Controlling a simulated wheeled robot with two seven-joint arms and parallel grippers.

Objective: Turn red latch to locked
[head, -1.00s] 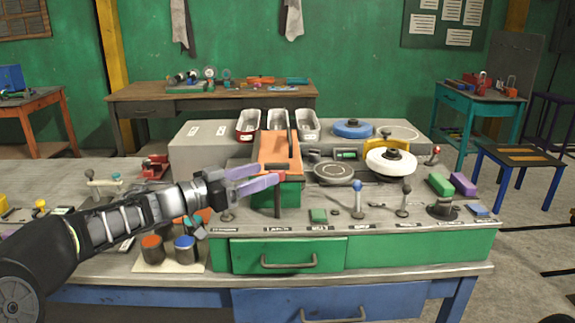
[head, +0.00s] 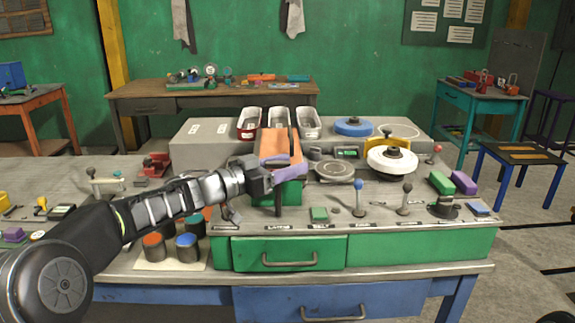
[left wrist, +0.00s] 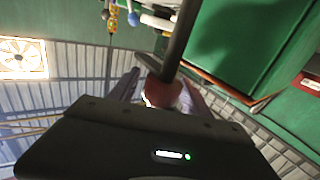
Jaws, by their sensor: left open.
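My left gripper (head: 290,170) is open, with purple fingers, in front of the orange-topped green block (head: 288,190) on the bench panel. In the left wrist view, a red knob (left wrist: 166,93) on a dark rod (left wrist: 182,35) lies between the two fingers; contact with them is not clear. I take this as the red latch. My right gripper is not in view.
A blue-knobbed lever (head: 360,198) and a dark-knobbed lever (head: 406,197) stand to the right on the panel. A white wheel (head: 392,160) is behind them. Coloured jars (head: 154,247) stand below my left arm. A green drawer (head: 287,254) is in front.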

